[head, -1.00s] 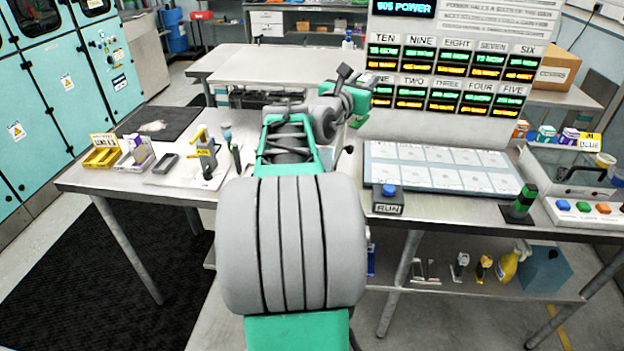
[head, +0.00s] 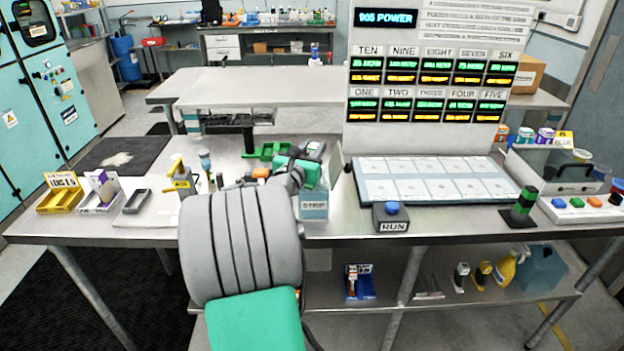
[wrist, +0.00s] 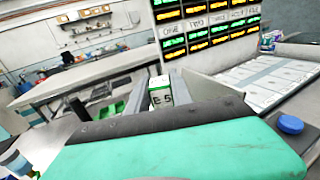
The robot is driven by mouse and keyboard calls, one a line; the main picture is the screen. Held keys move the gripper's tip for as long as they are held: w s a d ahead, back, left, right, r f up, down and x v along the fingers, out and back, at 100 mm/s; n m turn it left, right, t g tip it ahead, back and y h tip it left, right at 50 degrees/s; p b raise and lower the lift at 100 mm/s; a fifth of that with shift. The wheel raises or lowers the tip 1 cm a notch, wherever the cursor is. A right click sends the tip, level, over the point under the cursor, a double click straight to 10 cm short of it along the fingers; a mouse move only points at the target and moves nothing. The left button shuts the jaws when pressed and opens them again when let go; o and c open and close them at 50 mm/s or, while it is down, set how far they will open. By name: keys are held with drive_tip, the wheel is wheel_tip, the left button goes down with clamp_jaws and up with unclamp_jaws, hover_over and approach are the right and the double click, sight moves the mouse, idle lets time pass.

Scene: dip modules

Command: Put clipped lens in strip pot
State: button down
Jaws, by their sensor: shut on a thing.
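The strip pot (head: 313,208), a light blue-grey box marked STRIP, stands at the bench's front edge, left of the RUN button. My gripper (wrist: 159,82) is low over the bench beside or above this pot; the head view does not settle which. In the wrist view its two grey fingers are shut on a small white block with green on it and the marks "E 5", which I take for the clipped lens (wrist: 160,97). In the head view my arm and the green gripper body hide the held piece. The inside of the pot is hidden.
The RUN button box (head: 391,217) stands right of the pot, with a flat panel of white cells (head: 433,182) behind it. A tall display board (head: 432,85) rises at the back. A green tray (head: 268,150) lies behind my gripper.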

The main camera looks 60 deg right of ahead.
wheel_tip(320, 180, down, 8)
drive_tip(key=shift+f+b, duration=0.2)
drive_tip(key=shift+b, duration=0.2)
drive_tip(key=c, duration=1.4)
unclamp_jaws()
drive_tip(key=shift+r, duration=0.1)
